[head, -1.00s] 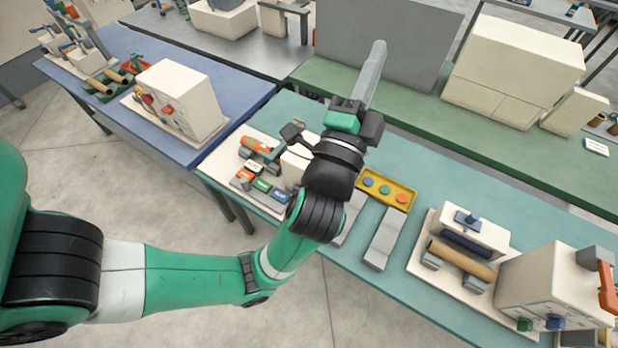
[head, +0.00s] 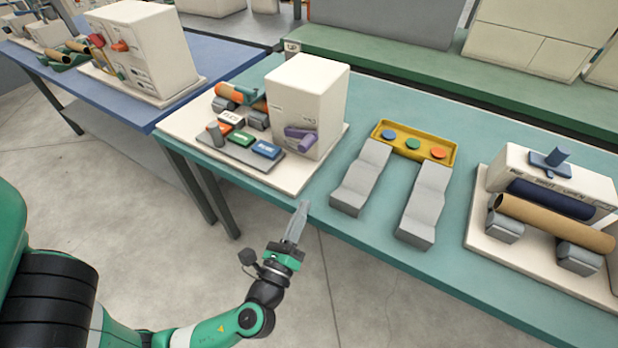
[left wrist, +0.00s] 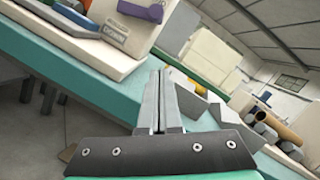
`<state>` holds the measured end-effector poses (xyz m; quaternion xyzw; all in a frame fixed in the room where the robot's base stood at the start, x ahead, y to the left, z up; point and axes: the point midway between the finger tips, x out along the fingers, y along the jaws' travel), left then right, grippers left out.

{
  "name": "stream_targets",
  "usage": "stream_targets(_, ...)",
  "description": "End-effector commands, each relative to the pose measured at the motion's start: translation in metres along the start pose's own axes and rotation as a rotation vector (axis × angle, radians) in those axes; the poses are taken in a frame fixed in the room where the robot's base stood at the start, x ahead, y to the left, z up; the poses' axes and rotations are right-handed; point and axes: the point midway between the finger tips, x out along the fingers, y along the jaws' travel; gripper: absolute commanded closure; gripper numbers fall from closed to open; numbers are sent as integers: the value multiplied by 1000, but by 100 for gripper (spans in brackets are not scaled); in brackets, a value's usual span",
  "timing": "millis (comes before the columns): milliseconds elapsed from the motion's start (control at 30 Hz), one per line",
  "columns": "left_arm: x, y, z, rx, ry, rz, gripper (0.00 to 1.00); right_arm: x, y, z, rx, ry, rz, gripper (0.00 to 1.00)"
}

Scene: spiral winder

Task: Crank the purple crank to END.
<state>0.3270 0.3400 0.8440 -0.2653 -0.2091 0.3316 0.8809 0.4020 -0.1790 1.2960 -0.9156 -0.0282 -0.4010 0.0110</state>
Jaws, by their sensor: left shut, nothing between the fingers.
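The purple crank (head: 301,138) is on the front face of a cream box (head: 308,95) in the head view. The box stands on a cream base plate (head: 300,181) at the table's left end. The crank also shows at the top of the left wrist view (left wrist: 117,31). My left gripper (head: 301,206) is shut and empty, in front of the table's front edge, below and apart from the crank. Its closed fingers also show in the left wrist view (left wrist: 160,98). I cannot read the END mark. My right gripper is not in view.
Beside the box are orange, white, green and blue (head: 266,149) buttons and an orange roll (head: 229,94). Grey cradles (head: 361,178) and a yellow tray (head: 377,129) stand to the right, then another machine with a brown tube (head: 555,223). The floor before the table is clear.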

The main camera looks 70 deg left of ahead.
Motion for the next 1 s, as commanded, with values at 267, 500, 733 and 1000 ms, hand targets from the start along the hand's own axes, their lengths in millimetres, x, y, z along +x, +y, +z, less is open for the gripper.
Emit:
stream_targets(267,17,-1,2,-3,-3,5,100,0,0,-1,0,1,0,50)
stream_targets(500,66,-1,3,-5,-6,4,100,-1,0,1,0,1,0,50)
stream_targets(733,106,-3,17,-5,-4,3,100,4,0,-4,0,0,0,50)
stream_targets(1000,111,-2,41,-3,-1,0,100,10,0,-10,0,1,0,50)
